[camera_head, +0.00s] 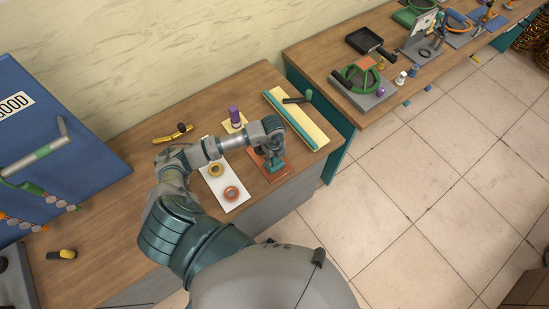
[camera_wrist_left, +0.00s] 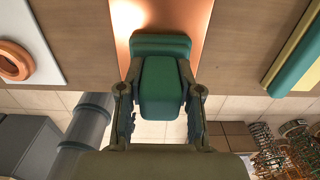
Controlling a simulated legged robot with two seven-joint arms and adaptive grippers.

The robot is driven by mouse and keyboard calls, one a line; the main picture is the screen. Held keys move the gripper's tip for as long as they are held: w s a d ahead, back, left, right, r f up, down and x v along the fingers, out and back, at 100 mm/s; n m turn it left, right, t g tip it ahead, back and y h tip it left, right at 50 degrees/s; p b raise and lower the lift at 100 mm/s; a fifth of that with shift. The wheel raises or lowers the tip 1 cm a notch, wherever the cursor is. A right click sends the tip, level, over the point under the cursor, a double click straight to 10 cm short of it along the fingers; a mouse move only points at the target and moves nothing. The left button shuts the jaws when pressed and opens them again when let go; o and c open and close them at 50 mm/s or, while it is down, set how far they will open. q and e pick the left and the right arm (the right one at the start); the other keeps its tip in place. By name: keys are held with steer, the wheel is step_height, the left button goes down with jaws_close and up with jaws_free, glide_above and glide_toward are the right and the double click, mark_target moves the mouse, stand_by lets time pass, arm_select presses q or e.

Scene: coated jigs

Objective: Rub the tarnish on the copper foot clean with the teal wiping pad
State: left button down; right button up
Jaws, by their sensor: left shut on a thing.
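The copper foot (camera_head: 282,174) is a flat orange-brown plate on the wooden bench in the head view. It also shows as a shiny copper strip at the top of the wrist view (camera_wrist_left: 198,18). My left gripper (camera_head: 274,153) is over the plate, pointing down. In the wrist view its two fingers (camera_wrist_left: 160,85) are shut on the sides of the teal wiping pad (camera_wrist_left: 160,48). The pad's wide end meets or nearly meets the copper; contact is not clear. Pad and gripper cover part of the plate. I cannot make out tarnish on the visible copper. My right gripper is not in view.
A yellow and teal block (camera_head: 297,118) lies right. A purple-topped item (camera_head: 234,116) stands behind.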

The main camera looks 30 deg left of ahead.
arm_select(q)
steer(key=shift+s+d+p, duration=0.45)
steer(key=shift+s+d, duration=0.1)
steer(key=shift+d, duration=0.15)
steer(key=shift+d, duration=0.15)
steer(key=shift+w, duration=0.1)
steer(key=shift+w+a, duration=0.3)
steer(key=shift+a, duration=0.2)
steer(key=shift+w+a, duration=0.25)
steer(key=shift+a, duration=0.25)
steer(key=shift+r, duration=0.1)
step_height(320, 180, up, 7)
steer(key=p, duration=0.5)
steer(key=shift+r, duration=0.1)
